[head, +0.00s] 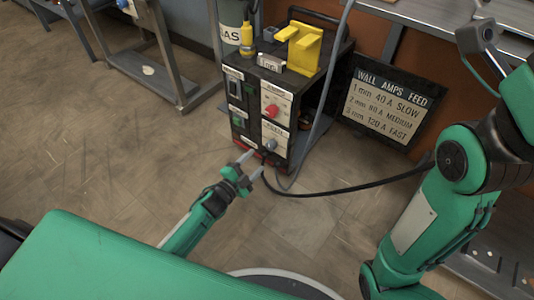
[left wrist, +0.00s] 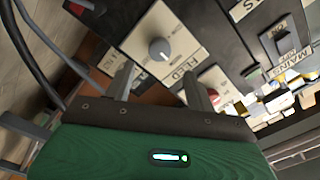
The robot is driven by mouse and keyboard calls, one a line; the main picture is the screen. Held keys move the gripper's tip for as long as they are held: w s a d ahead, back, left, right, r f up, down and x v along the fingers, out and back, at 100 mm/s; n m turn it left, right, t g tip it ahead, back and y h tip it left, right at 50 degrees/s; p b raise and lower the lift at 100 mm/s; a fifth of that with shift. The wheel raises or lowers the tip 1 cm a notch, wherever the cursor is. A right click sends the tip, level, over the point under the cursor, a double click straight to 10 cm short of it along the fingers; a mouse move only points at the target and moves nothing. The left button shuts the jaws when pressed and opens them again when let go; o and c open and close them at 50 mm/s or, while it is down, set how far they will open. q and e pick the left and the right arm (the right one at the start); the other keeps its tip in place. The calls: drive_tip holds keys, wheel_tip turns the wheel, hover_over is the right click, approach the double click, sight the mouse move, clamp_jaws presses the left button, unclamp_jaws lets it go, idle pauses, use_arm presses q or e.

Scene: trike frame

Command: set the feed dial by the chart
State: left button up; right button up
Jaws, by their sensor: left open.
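The feed dial is a grey knob (head: 271,144) on a pale plate low on the front of the black welder (head: 243,105). In the left wrist view the same knob (left wrist: 159,49) sits above the plate's FEED label, with its plate tilted in the picture. My left gripper (head: 250,164) is open, in front of and just below the dial, apart from it. Its two fingers (left wrist: 163,84) show in the left wrist view with nothing between them. The chart (head: 386,103) lists wall, amps and feed: 1 mm 40 A slow, 2 mm 80 A medium, 3 mm 120 A fast. My right gripper is not in view.
A red knob (head: 272,110) sits above the feed dial on the welder. A yellow holder (head: 303,48) and a yellow bottle (head: 247,38) stand on its top. A black cable (head: 345,189) runs from the welder's low front to the right. The floor left is clear.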

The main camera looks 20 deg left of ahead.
sight(269, 148)
use_arm(q)
drive_tip(key=b+x, duration=0.2)
drive_tip(key=x, duration=0.4)
drive_tip(key=shift+f, duration=0.15)
drive_tip(key=shift+b+x, duration=0.55)
drive_tip(key=shift+x, duration=0.3)
drive_tip(key=c, duration=1)
